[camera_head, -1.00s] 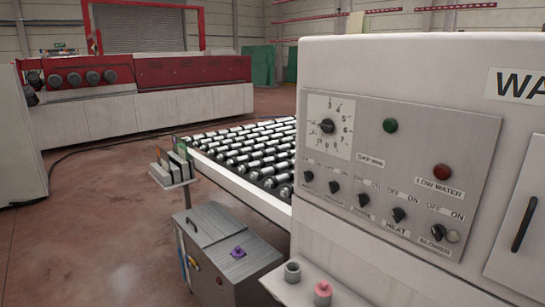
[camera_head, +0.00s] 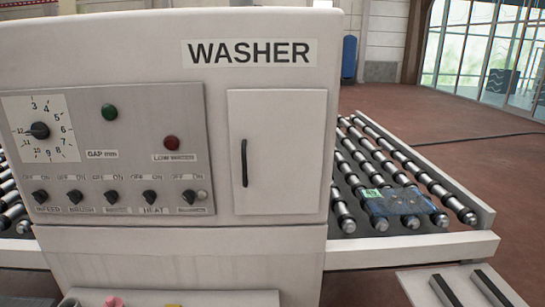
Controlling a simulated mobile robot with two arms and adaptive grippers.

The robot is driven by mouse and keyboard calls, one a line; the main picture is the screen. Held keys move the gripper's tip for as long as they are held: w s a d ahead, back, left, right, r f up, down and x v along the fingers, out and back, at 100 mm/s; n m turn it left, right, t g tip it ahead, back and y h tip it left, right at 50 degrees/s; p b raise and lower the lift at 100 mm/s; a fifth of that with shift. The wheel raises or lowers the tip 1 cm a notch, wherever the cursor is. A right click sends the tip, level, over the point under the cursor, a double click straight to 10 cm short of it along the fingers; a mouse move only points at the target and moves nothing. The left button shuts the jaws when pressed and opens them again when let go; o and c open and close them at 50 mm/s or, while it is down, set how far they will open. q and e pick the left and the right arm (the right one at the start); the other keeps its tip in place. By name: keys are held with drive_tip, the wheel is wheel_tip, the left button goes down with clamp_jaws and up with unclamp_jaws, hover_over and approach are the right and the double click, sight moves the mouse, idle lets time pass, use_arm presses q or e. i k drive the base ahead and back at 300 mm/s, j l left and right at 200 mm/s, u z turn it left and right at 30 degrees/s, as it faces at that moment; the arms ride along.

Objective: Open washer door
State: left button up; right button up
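The washer (camera_head: 270,245) is a large off-white machine that fills the left and middle of the head view. Its door (camera_head: 290,150) is a pale upright panel right of the controls, below the WASHER label (camera_head: 250,52). The door sits flush with the front and looks shut. A dark vertical handle (camera_head: 244,163) is on the door's left side. Neither of my grippers shows in the view.
A grey control panel (camera_head: 190,110) with a dial, lamps and several knobs is left of the door. A roller conveyor (camera_head: 465,235) runs out at right, with a dark glass-like sheet (camera_head: 400,201) on it. A pale surface with dark bars (camera_head: 425,292) is at lower right.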

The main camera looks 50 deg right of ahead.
sight(277, 136)
drive_tip(key=l+z, duration=0.1)
drive_tip(key=z, duration=1.45)
drive_tip(key=j+z, duration=0.15)
drive_tip(key=i+l, duration=0.05)
